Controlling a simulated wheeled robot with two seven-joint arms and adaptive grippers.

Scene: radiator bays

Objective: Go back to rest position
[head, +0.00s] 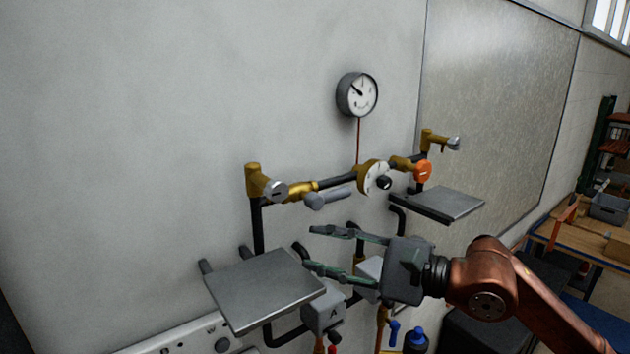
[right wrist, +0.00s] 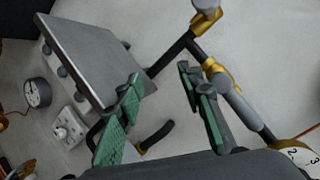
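My right gripper (head: 332,251) comes in from the right on a copper-coloured arm. Its two fingers are spread apart and nothing is between them. In the head view it hangs in front of the pipework, to the right of the left grey plate (head: 262,289) and below the brass fittings. In the right wrist view the green-padded fingers of the gripper (right wrist: 158,88) stand apart, with the grey plate (right wrist: 95,55) to their left and a brass-and-grey pipe (right wrist: 235,95) to their right. My left gripper is not in view.
A round gauge (head: 357,95) is on the wall above a numbered dial (head: 375,177) and an orange knob (head: 423,173). A second grey plate (head: 446,204) juts out at the right. A box marked A (head: 323,309) sits low. A workbench (head: 580,239) stands far right.

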